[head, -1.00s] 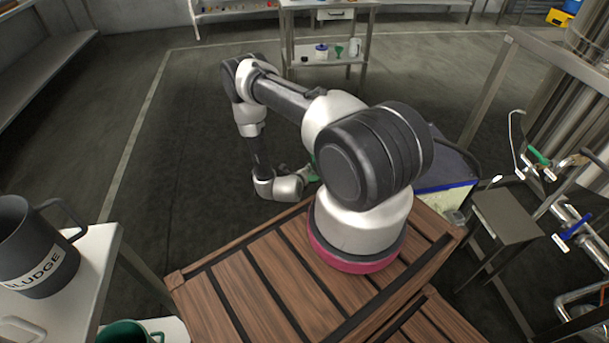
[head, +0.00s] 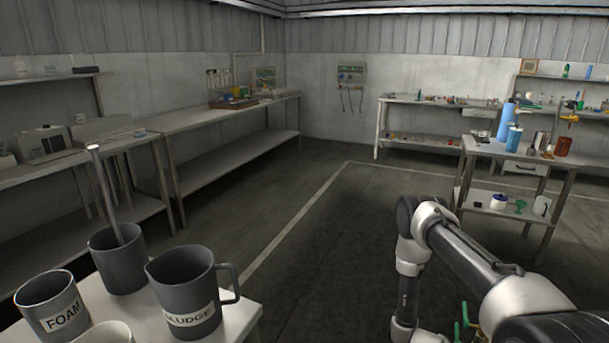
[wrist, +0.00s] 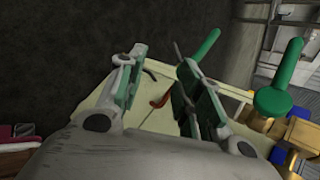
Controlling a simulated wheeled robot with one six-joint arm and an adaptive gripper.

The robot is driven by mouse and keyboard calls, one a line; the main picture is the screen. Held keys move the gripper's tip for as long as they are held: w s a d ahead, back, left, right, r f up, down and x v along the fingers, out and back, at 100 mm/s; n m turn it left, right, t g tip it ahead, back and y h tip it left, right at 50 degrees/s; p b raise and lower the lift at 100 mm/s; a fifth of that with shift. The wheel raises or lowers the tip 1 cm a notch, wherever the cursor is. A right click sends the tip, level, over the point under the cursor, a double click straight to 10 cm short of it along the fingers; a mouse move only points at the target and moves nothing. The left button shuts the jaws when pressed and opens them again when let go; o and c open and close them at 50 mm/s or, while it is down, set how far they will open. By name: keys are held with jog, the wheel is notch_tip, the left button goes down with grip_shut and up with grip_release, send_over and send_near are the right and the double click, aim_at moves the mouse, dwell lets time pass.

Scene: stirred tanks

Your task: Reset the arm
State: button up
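My arm (head: 470,255) shows at the lower right of the head view, bent with its forearm hanging down. My gripper (wrist: 160,80) shows in the wrist view with its two green-padded fingers spread apart. Nothing is held between them. The gripper itself is below the edge of the head view. Beyond the fingers is a pale yellow surface (wrist: 105,118) with a small red hooked thing (wrist: 160,101) on it.
Green-handled brass fittings (wrist: 272,100) lie close right of my gripper. Dark mugs (head: 185,290), one labelled FOAM, stand on a white table (head: 240,325) at lower left. A steel bench (head: 490,148) stands at right. Floor between is clear.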

jog(key=s+a+f+n+g+y, duration=0.3)
jog(key=s+a+n, duration=0.1)
jog(key=s+n, duration=0.2)
jog(key=a+r+n+g+y, duration=0.2)
jog(key=a+r+n+y, duration=0.1)
jog(key=a+r+n, duration=0.35)
jog(key=s+a+r+n+g+y, duration=0.15)
jog(key=r+n, duration=0.45)
jog(key=r, duration=0.8)
jog(key=s+a+r+n+g, duration=0.15)
jog(key=r+n, duration=0.35)
jog(key=r, duration=0.8)
jog(key=s+a+r+n+y, duration=0.1)
jog(key=s+r+n, duration=0.35)
jog(key=r, duration=0.95)
jog(key=s+d+r+n+t, duration=0.1)
jog(key=s+r+n+t, duration=0.1)
jog(key=r, duration=0.9)
jog(key=s+d+r+n+t+h, duration=0.1)
jog(key=s+r+t, duration=0.4)
jog(key=r, duration=0.5)
jog(key=shift+s+d+r+n, duration=0.2)
jog(key=shift+s+r+n, duration=0.15)
jog(key=shift+s+n, duration=0.55)
jog(key=shift+h, duration=0.25)
